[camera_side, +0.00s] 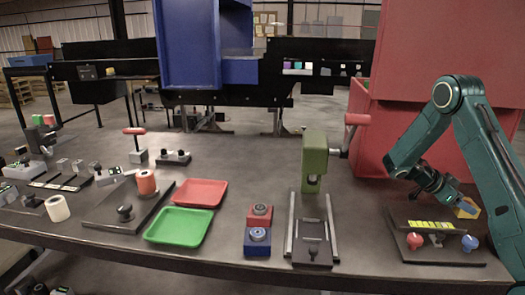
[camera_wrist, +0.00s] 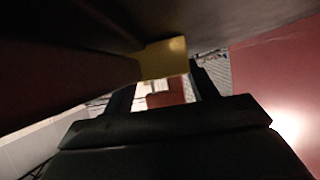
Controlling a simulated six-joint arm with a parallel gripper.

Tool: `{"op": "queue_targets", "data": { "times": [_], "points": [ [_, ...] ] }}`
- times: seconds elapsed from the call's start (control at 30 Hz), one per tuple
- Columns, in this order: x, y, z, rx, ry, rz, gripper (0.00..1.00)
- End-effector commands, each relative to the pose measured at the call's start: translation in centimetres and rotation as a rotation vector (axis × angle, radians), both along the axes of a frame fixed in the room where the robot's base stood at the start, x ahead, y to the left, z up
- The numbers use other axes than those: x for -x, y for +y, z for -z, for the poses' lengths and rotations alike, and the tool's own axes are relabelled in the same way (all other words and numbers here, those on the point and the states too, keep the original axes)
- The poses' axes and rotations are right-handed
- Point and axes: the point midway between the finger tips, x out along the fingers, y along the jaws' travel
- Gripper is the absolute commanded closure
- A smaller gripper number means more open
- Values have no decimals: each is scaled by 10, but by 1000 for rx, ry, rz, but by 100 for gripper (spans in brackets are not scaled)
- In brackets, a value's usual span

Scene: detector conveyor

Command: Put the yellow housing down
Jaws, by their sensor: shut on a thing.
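The yellow housing (camera_side: 468,209) is at the right of the side view, in the jaws of my gripper (camera_side: 457,200). My gripper is shut on it, and the jaws partly cover it. In the wrist view the housing (camera_wrist: 165,58) shows as a yellow block between the fingertips of my gripper (camera_wrist: 163,75). The housing appears to be just above and behind the right end of a dark fixture plate (camera_side: 440,256). I cannot tell whether its underside touches anything.
The fixture plate carries a yellow-marked strip (camera_side: 431,226), a red knob (camera_side: 414,241) and a blue knob (camera_side: 469,243). A green press (camera_side: 314,160) stands to the left. A large red bin (camera_side: 375,135) is behind my arm. Red (camera_side: 200,192) and green (camera_side: 178,226) trays lie further left.

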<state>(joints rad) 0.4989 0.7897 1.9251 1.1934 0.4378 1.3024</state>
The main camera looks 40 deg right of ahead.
Motion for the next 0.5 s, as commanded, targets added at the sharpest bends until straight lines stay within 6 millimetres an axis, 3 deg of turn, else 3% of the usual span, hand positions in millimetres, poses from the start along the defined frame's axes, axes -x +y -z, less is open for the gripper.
{"op": "queue_targets", "data": {
  "times": [0.27, 0.5],
  "points": [
    [0, 0, -27, 4, -4, 1, 81],
    [-1, 0, -63, 5, -5, 0, 81]
  ]
}}
